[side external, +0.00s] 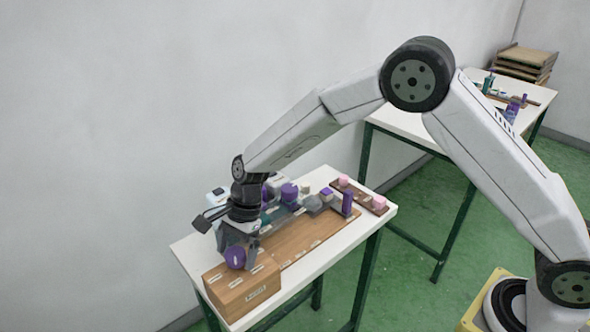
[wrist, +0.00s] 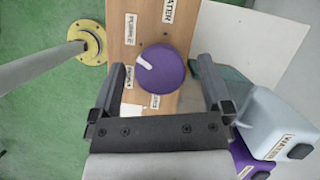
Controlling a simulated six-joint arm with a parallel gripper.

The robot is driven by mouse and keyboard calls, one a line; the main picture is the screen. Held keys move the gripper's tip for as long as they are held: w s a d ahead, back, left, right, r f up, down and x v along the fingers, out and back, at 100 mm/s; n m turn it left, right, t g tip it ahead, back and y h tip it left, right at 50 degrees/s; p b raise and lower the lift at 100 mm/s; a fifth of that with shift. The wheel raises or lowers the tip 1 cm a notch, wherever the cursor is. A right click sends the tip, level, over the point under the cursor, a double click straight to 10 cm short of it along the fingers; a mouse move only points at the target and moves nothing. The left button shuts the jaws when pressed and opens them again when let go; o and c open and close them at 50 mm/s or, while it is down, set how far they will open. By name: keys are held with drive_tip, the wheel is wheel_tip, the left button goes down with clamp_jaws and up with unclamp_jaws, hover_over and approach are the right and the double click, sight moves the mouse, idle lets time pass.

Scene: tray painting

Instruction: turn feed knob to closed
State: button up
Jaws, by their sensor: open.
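The feed knob is a round purple dial (side external: 235,257) on the wooden box (side external: 243,290) at the near left end of the table. In the wrist view the knob (wrist: 163,72) carries a white pointer mark aimed up and left. My gripper (side external: 240,249) is over the box with its fingers down around the knob. In the wrist view its two dark fingers (wrist: 162,78) are apart, one on each side of the knob, with a gap visible on both sides. Small labels surround the knob; one reads PURPLE and one WATER, the others are too small to read surely.
A wooden board (side external: 300,236) lies beside the box on the white table (side external: 345,232). Purple containers, grey pieces and a brown tray with pink blocks (side external: 379,202) stand farther back. In the wrist view a pale labelled container (wrist: 280,118) is close to the right finger.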

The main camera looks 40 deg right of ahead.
drive_tip(key=c, duration=1.3)
drive_tip(key=shift+n, duration=0.4)
drive_tip(key=n+g, duration=0.1)
drive_tip(key=n, duration=0.1)
drive_tip(key=n+h, duration=0.1)
drive_tip(key=n, duration=0.2)
drive_tip(key=shift+w+g, duration=0.1)
drive_tip(key=shift+g, duration=0.3)
drive_tip(key=n+h, duration=0.1)
drive_tip(key=n, duration=0.2)
drive_tip(key=n+g+h, duration=0.1)
drive_tip(key=n, duration=0.2)
drive_tip(key=shift+w+a, duration=0.1)
drive_tip(key=shift+a, duration=0.1)
drive_tip(key=n+h, duration=0.1)
drive_tip(key=n, duration=0.2)
drive_tip(key=n+h, duration=0.1)
drive_tip(key=n, duration=0.2)
drive_tip(key=shift+a+n+h, duration=0.1)
drive_tip(key=shift+n+h, duration=0.2)
drive_tip(key=shift+n, duration=0.1)
drive_tip(key=n+h, duration=0.1)
drive_tip(key=n, duration=0.4)
drive_tip(key=shift+t+h, duration=0.4)
drive_tip(key=shift+n, duration=0.3)
